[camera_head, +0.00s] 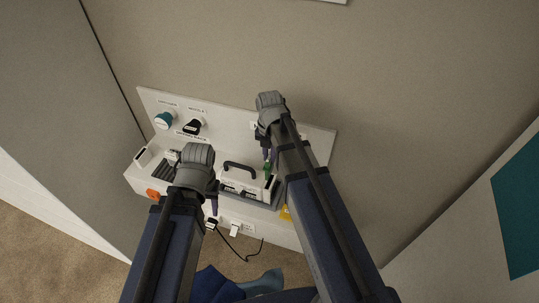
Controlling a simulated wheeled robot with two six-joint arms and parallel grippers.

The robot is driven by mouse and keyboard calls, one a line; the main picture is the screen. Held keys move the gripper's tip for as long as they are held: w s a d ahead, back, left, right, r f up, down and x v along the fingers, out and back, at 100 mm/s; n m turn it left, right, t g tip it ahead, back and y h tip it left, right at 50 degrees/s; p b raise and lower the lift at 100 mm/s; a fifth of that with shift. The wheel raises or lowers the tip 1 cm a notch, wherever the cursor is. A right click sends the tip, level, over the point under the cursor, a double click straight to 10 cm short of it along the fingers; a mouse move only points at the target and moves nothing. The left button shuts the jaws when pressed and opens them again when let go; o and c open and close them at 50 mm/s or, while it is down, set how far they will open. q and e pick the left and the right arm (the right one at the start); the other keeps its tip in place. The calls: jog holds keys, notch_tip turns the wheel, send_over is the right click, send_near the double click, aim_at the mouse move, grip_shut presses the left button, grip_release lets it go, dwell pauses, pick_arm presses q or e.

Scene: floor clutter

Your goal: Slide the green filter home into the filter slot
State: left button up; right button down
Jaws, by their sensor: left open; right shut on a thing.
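The green filter (268,168) is a small green piece on the right half of the white panel unit. My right gripper (267,155) is shut on it from above, and my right arm hides part of it. A narrow dark slot (270,182) lies just below the filter in the picture. I cannot tell whether the filter touches it or is partly in it. My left gripper (214,206) is open and empty near the front edge of the unit, left of the filter and apart from it.
The white unit (318,142) stands against a wall. It carries a teal knob (164,119), a black knob (193,127), a black handle (240,167), an orange block (153,193) and a yellow piece (285,213). A black cable (240,255) hangs in front.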

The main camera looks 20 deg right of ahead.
aim_at(270, 174)
jog(key=shift+f+b, duration=1.55)
jog(key=shift+f, duration=0.35)
jog(key=shift+f+b, duration=3.5)
jog(key=shift+f, duration=0.05)
jog(key=c, duration=0.8)
grip_release()
jog(key=shift+r, duration=0.2)
notch_tip(270, 174, up, 8)
jog(key=p, duration=0.8)
jog(key=shift+f, duration=0.2)
jog(key=shift+f, duration=0.15)
